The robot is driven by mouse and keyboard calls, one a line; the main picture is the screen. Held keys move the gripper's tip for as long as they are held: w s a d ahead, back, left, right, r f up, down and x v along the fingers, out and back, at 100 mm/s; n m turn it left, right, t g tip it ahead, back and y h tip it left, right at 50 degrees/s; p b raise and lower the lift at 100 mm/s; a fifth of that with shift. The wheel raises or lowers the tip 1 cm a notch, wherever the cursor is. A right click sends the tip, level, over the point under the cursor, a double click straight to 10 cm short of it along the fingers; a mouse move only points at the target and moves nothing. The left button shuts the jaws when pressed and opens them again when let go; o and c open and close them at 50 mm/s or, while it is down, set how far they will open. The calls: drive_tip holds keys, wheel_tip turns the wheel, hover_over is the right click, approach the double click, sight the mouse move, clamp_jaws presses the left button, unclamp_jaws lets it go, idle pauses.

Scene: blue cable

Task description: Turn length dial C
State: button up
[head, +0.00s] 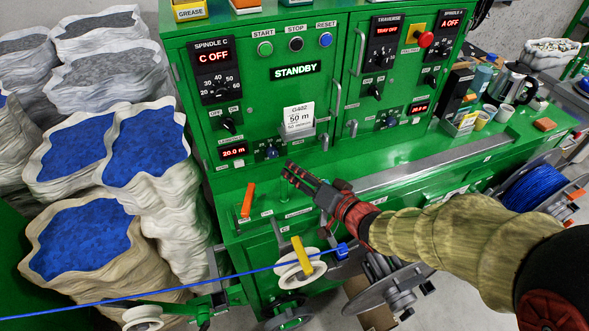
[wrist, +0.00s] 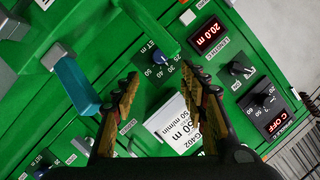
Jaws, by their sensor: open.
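Length dial C (head: 270,152) is a small dark knob on a dark scale plate, right of the red "20.0 m" display (head: 233,152) on the green machine's front. In the wrist view its numbered scale (wrist: 162,70) shows between and just beyond my fingertips. The "20.0 m" display (wrist: 208,36) is at upper right there. My gripper (head: 288,173) is open and empty, its fingers pointing at the panel just below and right of the dial. I cannot tell whether it touches anything.
A white card reading 50 m (head: 298,118) stands above right of the dial, close to my fingers in the wrist view (wrist: 172,126). Grey handles (head: 323,141) stick out to the right. An orange lever (head: 248,200) stands at lower left. A blue cable (head: 170,294) runs below.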

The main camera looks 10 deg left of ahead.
sight(273, 155)
drive_tip(key=a+n+t+h+p, duration=0.4)
drive_tip(key=a+n+h+p, duration=0.25)
drive_tip(key=n+p, duration=0.55)
drive_tip(key=shift+f+x, duration=0.2)
drive_tip(key=shift+x, duration=1.9)
drive_tip(key=shift+f+x, duration=0.15)
drive_tip(key=shift+x, duration=1.95)
drive_tip(key=shift+s+a, duration=0.15)
drive_tip(key=shift+a, duration=0.05)
drive_tip(key=c, duration=0.3)
drive_tip(key=c, duration=0.7)
clamp_jaws()
